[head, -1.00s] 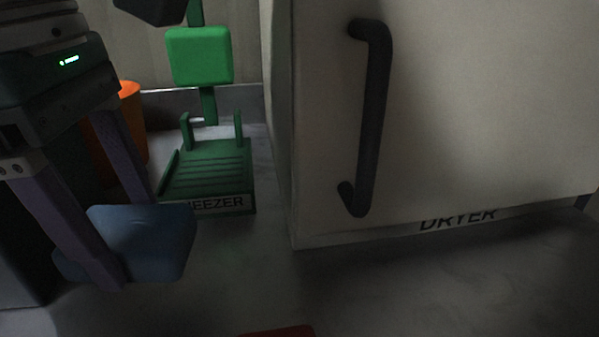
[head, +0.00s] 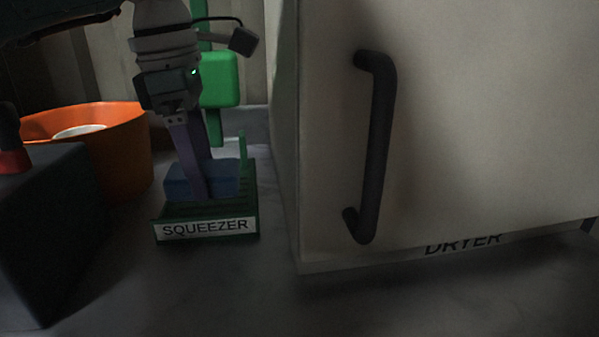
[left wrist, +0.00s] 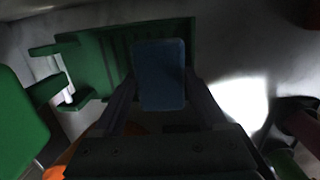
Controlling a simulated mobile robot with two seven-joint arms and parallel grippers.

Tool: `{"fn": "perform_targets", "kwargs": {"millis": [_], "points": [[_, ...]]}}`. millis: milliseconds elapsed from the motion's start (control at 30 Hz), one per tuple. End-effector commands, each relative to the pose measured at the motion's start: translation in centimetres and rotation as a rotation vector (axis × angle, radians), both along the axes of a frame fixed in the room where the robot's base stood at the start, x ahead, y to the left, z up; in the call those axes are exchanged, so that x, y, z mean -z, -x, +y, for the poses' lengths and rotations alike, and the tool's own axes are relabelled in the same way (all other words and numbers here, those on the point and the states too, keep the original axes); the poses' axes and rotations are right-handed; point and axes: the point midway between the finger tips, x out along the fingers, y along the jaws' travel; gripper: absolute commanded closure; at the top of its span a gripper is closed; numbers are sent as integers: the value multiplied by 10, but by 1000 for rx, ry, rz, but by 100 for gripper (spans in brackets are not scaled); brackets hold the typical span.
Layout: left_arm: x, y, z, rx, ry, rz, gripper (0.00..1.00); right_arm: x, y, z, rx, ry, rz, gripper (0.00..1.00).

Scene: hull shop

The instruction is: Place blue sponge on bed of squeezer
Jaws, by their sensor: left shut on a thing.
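My left gripper (head: 193,172) is shut on the blue sponge (head: 222,180) and holds it over the green bed of the squeezer (head: 249,201). In the left wrist view the sponge (left wrist: 160,74) sits between the two fingers, with the squeezer's slatted bed (left wrist: 110,50) behind it. I cannot tell whether the sponge touches the bed. The squeezer's green press block (head: 220,79) is above and behind the sponge, partly hidden by my left arm. It also shows at the left of the left wrist view (left wrist: 18,125). My right gripper is not in view.
The white dryer (head: 450,130) with a dark vertical handle (head: 377,150) stands close on the squeezer's right. An orange bucket (head: 125,150) with something white inside stands to its left. A dark box (head: 60,230) is at the front left. The floor in front is clear.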

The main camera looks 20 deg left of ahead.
Motion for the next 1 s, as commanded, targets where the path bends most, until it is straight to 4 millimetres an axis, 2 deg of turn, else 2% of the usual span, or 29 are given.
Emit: {"fn": "perform_targets", "kwargs": {"millis": [100,267,500,833,867,1000], "points": [[0,-9,3,-1,1,1,78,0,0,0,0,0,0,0],[4,-12,5,0,-1,4,78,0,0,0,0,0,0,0],[35,-11,5,-1,0,5,78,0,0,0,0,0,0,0],[40,-12,5,0,-1,2,78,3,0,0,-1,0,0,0],[38,-12,5,0,-1,2,23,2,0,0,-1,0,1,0],[38,-12,5,-1,-1,2,7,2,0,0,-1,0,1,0]]}}
